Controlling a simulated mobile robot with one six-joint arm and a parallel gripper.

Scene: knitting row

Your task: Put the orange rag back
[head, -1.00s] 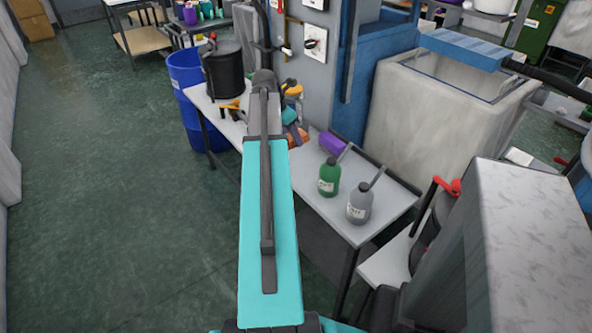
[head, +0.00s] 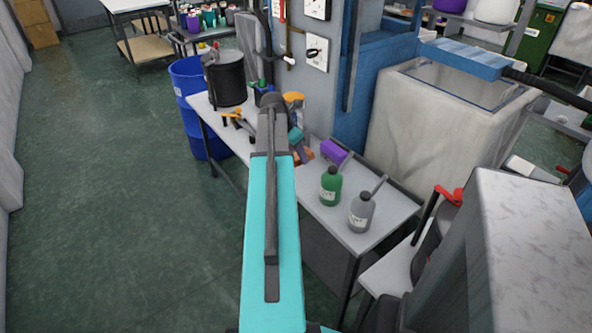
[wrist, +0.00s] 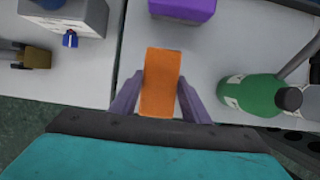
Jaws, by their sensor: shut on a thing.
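The orange rag (wrist: 161,83) is a folded, block-like piece between the two fingers of my gripper (wrist: 159,100) in the wrist view. My gripper is shut on it, over the white table top (wrist: 135,60). I cannot tell whether the rag touches the table. In the head view, the rag (head: 303,157) shows only partly, behind my arm, and most of the gripper is hidden.
A purple block (head: 334,151) lies just beyond the rag. A green bottle (head: 330,187) and a grey bottle (head: 361,212) with angled spouts stand to the right. A black pot (head: 224,79) and a blue barrel (head: 188,75) are at the left.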

